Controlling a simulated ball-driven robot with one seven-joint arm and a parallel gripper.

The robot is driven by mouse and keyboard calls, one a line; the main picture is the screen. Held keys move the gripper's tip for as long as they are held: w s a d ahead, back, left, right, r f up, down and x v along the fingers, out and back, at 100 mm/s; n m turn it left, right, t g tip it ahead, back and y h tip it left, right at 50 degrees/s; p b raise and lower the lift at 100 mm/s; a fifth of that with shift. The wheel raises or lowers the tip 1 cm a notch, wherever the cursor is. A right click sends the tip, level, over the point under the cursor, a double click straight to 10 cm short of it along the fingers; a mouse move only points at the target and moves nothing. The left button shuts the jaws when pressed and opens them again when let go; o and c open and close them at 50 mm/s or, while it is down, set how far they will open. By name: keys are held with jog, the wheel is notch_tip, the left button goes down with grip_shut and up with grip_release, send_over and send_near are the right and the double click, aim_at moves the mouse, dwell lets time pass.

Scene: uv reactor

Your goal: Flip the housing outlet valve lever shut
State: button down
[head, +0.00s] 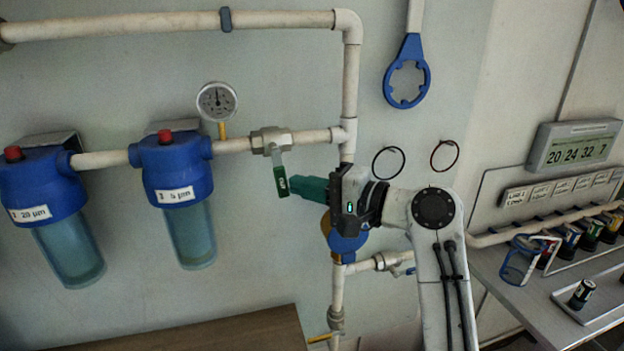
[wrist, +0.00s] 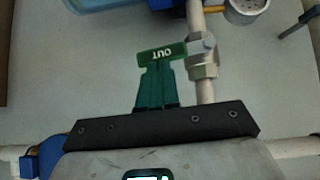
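The outlet valve (head: 270,140) sits on the horizontal pipe to the right of the second blue filter housing (head: 172,160). Its green lever (head: 283,186) points down, roughly across the pipe; in the wrist view the lever (wrist: 162,53) reads "OUT". My gripper (head: 296,187) comes from the right with its green fingers at the lever's lower part. In the wrist view the fingers (wrist: 157,72) lie together and look shut, tips at the lever's edge. I cannot tell whether they touch it; nothing shows clearly held between them.
A pressure gauge (head: 217,101) stands above the pipe left of the valve. A vertical white pipe (head: 351,85) rises on the right. A blue wrench (head: 408,72) hangs on the wall. A bench (head: 520,297) with a tray stands at the right. The wall below the lever is clear.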

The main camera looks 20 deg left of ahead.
jog(key=shift+s+a+f+m+y, duration=0.1)
jog(key=shift+s+a+m+y, duration=0.05)
jog(key=shift+a+m+y, duration=0.15)
dwell(0.6)
